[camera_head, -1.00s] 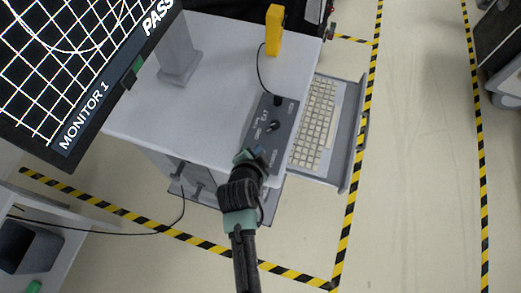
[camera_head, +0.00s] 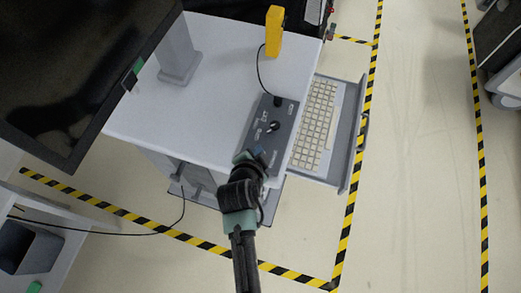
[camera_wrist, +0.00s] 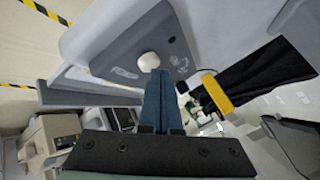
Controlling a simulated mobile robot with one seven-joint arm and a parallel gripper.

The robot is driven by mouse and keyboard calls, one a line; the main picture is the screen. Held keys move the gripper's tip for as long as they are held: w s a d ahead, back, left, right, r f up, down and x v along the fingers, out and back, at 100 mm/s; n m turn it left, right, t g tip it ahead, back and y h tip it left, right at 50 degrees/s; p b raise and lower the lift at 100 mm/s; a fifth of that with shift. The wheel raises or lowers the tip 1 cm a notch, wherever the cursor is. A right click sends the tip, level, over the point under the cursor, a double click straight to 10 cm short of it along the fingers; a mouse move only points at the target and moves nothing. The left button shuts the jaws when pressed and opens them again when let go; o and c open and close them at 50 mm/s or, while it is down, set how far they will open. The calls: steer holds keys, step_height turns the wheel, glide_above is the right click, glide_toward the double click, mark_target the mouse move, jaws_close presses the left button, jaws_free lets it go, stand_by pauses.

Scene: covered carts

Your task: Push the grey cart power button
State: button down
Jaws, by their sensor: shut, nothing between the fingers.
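The grey cart (camera_head: 215,70) has a dark grey control panel (camera_head: 268,126) on its right front corner. My gripper (camera_head: 256,153) is over the near end of this panel, shut and empty. In the wrist view its blue fingers (camera_wrist: 158,76) are together, with their tips at a round white button (camera_wrist: 149,62) on the panel. Lettering beside the button is too blurred to read surely. The tips appear to touch the button or be very close; I cannot tell which. In the head view my gripper hides the button. The monitor (camera_head: 75,80) on the cart is dark.
A keyboard (camera_head: 315,122) lies on a pulled-out tray (camera_head: 345,150) right of the panel. A yellow handheld device (camera_head: 274,30) stands on the cart top with a cable to the panel.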

steer(key=shift+r+p, duration=2.45)
steer(key=shift+r, duration=0.6)
steer(key=w+r+n+t+y+b, duration=0.1)
steer(key=w+r+n+t+b, duration=0.3)
steer(key=r, duration=1.2)
steer(key=w+r+n+t+b, duration=0.15)
steer(key=w+r+t, duration=0.4)
steer(key=r, duration=1.15)
steer(key=s+r+n+t+b, duration=0.1)
steer(key=s+r+n+t, duration=0.1)
steer(key=s+r, duration=0.3)
steer(key=s+r+n+t+b, duration=0.2)
steer(key=s+r+t, duration=0.2)
steer(key=r, duration=0.7)
steer(key=s+r+n+t+y+b, duration=0.1)
steer(key=s+r+n+t+b, duration=0.1)
steer(key=s+r, duration=0.4)
step_height(320, 180, up, 3)
steer(key=shift+s+d+r+t, duration=0.1)
steer(key=shift+s+d+t, duration=0.25)
steer(key=shift+t, duration=0.1)
